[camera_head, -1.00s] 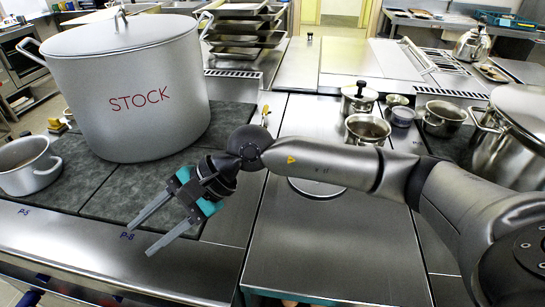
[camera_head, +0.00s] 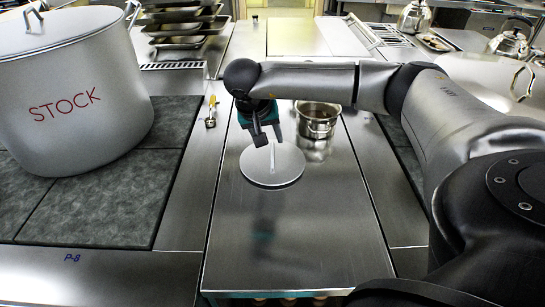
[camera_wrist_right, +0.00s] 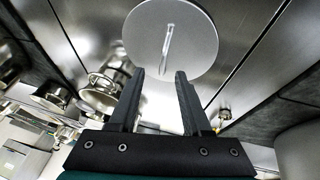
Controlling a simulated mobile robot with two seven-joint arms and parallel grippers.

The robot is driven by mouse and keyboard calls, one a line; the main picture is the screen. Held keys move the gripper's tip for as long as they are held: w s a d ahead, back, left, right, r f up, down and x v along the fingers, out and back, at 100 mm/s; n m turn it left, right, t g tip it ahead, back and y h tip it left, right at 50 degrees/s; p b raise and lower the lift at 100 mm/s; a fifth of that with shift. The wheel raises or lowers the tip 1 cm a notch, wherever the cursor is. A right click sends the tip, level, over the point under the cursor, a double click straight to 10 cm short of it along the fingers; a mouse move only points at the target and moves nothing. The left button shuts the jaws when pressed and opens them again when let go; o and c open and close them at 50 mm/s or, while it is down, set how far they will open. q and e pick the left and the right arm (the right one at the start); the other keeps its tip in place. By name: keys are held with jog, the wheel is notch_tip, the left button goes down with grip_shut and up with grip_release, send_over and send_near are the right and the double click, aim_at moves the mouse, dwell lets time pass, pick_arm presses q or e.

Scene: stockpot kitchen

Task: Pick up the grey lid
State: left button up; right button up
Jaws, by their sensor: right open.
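The grey lid (camera_head: 258,172) is a flat round disc on the steel counter right of the stockpot, with a thin bar handle in its middle. It also shows in the right wrist view (camera_wrist_right: 195,40), with its handle (camera_wrist_right: 167,48) beyond the fingertips. My right gripper (camera_head: 267,140) is over the far part of the lid, fingers pointing down. In the right wrist view (camera_wrist_right: 160,73) its fingers are apart with nothing between them. The gap to the handle is hard to judge. My left gripper is not in view.
A large stockpot marked STOCK (camera_head: 80,115) stands on the dark tiles (camera_head: 110,205) at left. A small steel pot (camera_head: 318,125) stands just behind and right of the lid. A small brass-coloured item (camera_head: 211,110) lies left of it. The steel counter (camera_head: 300,235) in front is clear.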

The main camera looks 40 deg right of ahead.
aim_at(272, 151)
jog(key=b+x, duration=0.1)
jog(key=x, duration=0.7)
jog(key=shift+w+f, duration=0.2)
jog(key=shift+f, duration=0.15)
jog(key=shift+c, duration=0.2)
grip_shut()
jog(key=shift+a, duration=0.1)
dwell(0.8)
